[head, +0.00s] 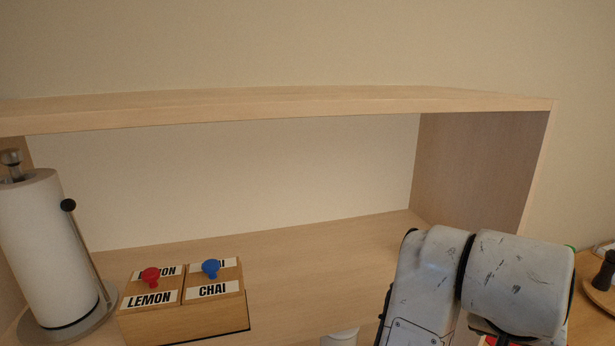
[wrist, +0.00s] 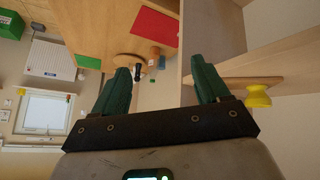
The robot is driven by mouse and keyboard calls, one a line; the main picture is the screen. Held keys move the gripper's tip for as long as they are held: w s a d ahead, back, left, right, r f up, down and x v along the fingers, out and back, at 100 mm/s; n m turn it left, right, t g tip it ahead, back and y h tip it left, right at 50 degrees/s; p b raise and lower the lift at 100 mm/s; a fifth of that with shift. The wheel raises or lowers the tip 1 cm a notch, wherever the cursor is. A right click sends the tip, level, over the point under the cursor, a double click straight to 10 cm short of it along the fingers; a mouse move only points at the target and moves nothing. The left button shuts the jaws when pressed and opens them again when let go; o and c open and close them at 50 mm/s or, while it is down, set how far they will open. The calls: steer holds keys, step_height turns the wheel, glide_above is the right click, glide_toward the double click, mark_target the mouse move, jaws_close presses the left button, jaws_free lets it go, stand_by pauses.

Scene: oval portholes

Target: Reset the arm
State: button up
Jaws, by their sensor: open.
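My gripper (wrist: 165,78) shows in the wrist view with its two green fingers spread apart and nothing between them. The wrist view is turned, with the room at odd angles. In the head view my white, scuffed arm is folded at the lower right, in front of the right end of the shelf unit (head: 300,103). My gripper's fingers are hidden or out of frame there.
A wooden box (head: 185,322) labelled LEMON and CHAI, with a red knob (head: 150,275) and a blue knob (head: 211,267), stands on the shelf, beside a paper towel roll (head: 45,250). The wrist view shows a yellow knob (wrist: 257,96) and a red sheet (wrist: 154,26).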

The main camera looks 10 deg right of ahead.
step_height(320, 180, down, 16)
steer(key=s+d+n+y, duration=0.1)
steer(key=s+d+n, duration=0.15)
steer(key=n, duration=0.35)
steer(key=s+a+f+n+g+y, duration=0.1)
steer(key=s+a+f+y, duration=0.1)
steer(key=s+a+f, duration=0.2)
steer(key=s+a+f+n+g+y, duration=0.1)
steer(key=s+a+f, duration=0.4)
steer(key=s+f, duration=0.5)
step_height(320, 180, down, 2)
steer(key=n+y, duration=0.1)
steer(key=y, duration=0.1)
steer(key=shift+s+a+f+y, duration=0.25)
steer(key=shift+s+a+y, duration=0.05)
